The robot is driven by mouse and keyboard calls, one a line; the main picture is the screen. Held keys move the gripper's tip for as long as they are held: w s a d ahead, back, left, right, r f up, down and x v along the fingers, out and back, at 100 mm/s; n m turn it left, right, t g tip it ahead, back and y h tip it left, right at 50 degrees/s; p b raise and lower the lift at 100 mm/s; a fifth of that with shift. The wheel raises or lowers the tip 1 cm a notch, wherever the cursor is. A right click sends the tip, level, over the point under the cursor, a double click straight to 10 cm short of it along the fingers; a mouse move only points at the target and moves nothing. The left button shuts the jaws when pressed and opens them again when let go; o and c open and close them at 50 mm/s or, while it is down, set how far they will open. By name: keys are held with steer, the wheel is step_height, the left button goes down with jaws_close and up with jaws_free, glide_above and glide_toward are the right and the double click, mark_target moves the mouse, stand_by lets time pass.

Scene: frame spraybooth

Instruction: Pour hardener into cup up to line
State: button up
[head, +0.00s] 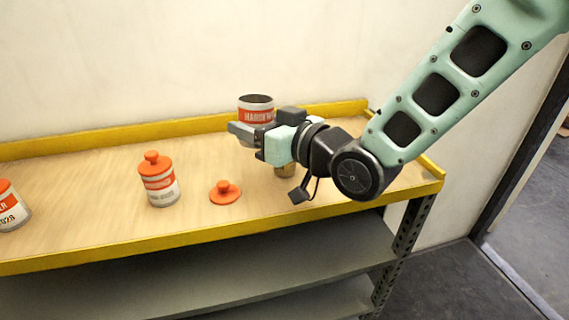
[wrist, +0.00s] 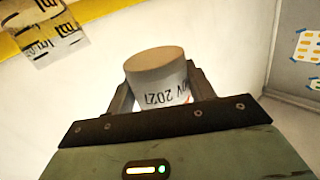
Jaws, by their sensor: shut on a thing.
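My gripper (head: 258,137) is shut on an open can (head: 256,106) with a white and orange label that begins "HARDE". The can is held above the bench, roughly upright, its dark open top showing. The held can (wrist: 158,85) also shows in the wrist view, with a date ending in 2021 on it. The cup (head: 286,170) stands on the bench below and right of the can, mostly hidden behind my gripper. In the wrist view the clear cup (wrist: 47,40) with black markings is at the upper left, cut by the frame edge. Its fill level cannot be told.
A loose orange lid (head: 225,192) lies on the bench (head: 110,215). A lidded orange and white can (head: 158,182) stands left of it, and another can (head: 12,208) is at the left edge. A yellow lip borders the bench, with a wall behind.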

mark_target(266, 107)
steer(key=shift+r, duration=0.15)
stand_by(0.3)
steer(key=shift+r+p, duration=1.15)
steer(key=shift+r, duration=0.8)
steer(key=shift+f, duration=0.1)
